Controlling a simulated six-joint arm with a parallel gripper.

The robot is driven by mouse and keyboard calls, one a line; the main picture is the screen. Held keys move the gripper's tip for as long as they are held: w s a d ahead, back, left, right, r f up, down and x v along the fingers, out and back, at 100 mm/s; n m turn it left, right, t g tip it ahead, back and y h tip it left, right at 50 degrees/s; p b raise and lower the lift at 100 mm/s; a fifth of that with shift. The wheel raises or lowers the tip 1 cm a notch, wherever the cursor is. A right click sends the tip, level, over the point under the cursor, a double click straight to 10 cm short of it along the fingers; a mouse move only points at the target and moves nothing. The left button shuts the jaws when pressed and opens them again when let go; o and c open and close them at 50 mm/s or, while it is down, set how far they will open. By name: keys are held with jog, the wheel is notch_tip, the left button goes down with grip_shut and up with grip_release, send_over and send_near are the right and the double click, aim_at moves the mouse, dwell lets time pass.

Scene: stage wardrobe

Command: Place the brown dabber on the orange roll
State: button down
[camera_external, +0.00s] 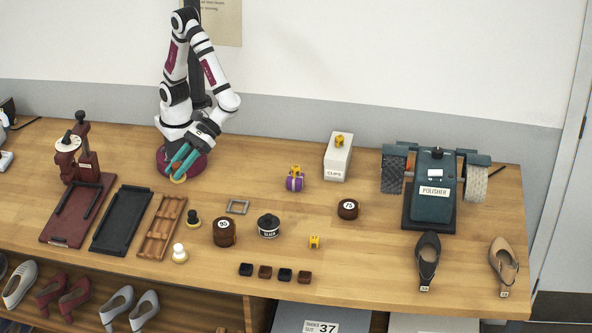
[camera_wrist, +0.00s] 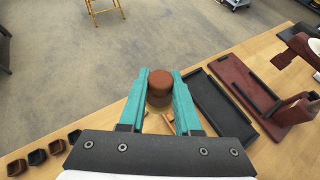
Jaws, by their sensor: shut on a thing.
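The brown dabber (camera_wrist: 160,78) is between the teal fingers of my gripper (camera_wrist: 160,92) in the wrist view, with its rounded brown top showing. In the external view my gripper (camera_external: 182,162) is shut on it, low over the table in front of my base. Its pale yellow foot (camera_external: 179,179) shows below the fingertips; I cannot tell whether it touches the table. I cannot make out a plainly orange roll in either view. A small purple and yellow object (camera_external: 294,180) stands right of my gripper, near the middle of the table.
A black dabber (camera_external: 193,219) and a white dabber (camera_external: 179,253) stand by a wooden tray (camera_external: 149,245). A white box (camera_external: 338,160) and a polisher (camera_external: 431,205) stand right.

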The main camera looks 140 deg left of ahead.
aim_at(173, 164)
notch_tip(173, 164, up, 8)
jog(key=shift+f, duration=0.1)
jog(key=w+a+f+n+t+y, duration=0.1)
jog(key=w+a+n+t+y, duration=0.4)
jog(key=w+a, duration=1.15)
jog(key=w+a+n+t+y, duration=0.2)
jog(key=a+n, duration=0.2)
jog(key=a, duration=0.6)
jog(key=w+a+n+t+y, duration=0.1)
jog(key=a+n+t, duration=0.15)
jog(key=a, duration=0.65)
jog(key=s+a+n+g+y, duration=0.1)
jog(key=s+a+n+y, duration=0.25)
jog(key=a, duration=0.95)
jog(key=s+a+n+y, duration=0.3)
jog(key=a+n+y, duration=0.1)
jog(key=a, duration=0.8)
jog(key=s+a+n+g+y, duration=0.1)
jog(key=s+a+n+y, duration=0.25)
jog(key=a, duration=0.95)
jog(key=f, duration=2.7)
jog(key=shift+w+d, duration=0.15)
jog(key=shift+w, duration=0.25)
jog(key=shift+f, duration=0.2)
